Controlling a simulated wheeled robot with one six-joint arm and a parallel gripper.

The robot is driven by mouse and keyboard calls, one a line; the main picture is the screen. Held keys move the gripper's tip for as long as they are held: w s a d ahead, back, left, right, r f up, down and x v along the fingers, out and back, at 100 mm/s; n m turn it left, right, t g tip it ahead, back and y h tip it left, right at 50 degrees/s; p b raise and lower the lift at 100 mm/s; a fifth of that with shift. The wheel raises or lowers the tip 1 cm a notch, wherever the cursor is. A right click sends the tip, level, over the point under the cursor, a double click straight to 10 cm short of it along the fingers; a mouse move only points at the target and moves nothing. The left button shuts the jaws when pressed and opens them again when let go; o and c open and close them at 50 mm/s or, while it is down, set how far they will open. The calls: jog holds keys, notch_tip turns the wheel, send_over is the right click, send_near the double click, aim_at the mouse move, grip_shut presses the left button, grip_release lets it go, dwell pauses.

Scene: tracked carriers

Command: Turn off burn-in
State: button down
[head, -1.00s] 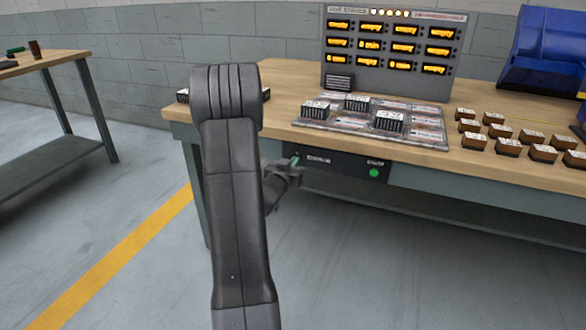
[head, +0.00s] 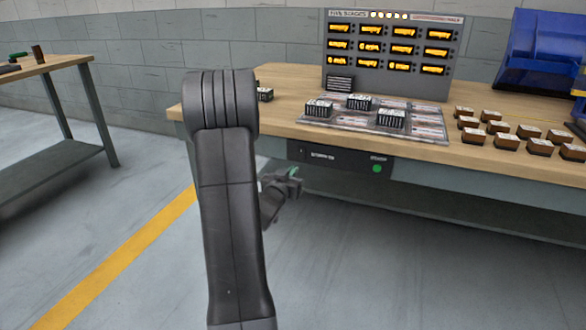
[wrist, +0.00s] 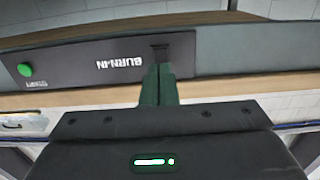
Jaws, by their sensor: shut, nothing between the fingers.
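A dark control panel (head: 345,163) is set in the front of the bench, below its top. It carries a small black switch (head: 303,150), the words "BURN-IN" and a green button (head: 377,168) at its right end. In the wrist view the panel (wrist: 100,63) appears upside down, with the switch (wrist: 159,50) just beyond my fingertips and the green button (wrist: 25,70) at the left. My gripper (head: 295,171) is shut and empty, in front of and a little below the switch. Its green fingers (wrist: 159,72) line up with the switch; I cannot tell whether they touch it.
The wooden bench top (head: 285,100) holds a board (head: 430,135) with several dark blocks, and several brown blocks (head: 500,128) at the right. A display rack (head: 340,62) with lit amber readouts stands behind. A blue bin (head: 545,50) is at the right. The floor in front is clear.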

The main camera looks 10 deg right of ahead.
jog(key=v, duration=0.7)
jog(key=shift+s+a+f+p, duration=0.2)
jog(key=shift+s+f+p, duration=0.05)
jog(key=shift+f+p, duration=0.25)
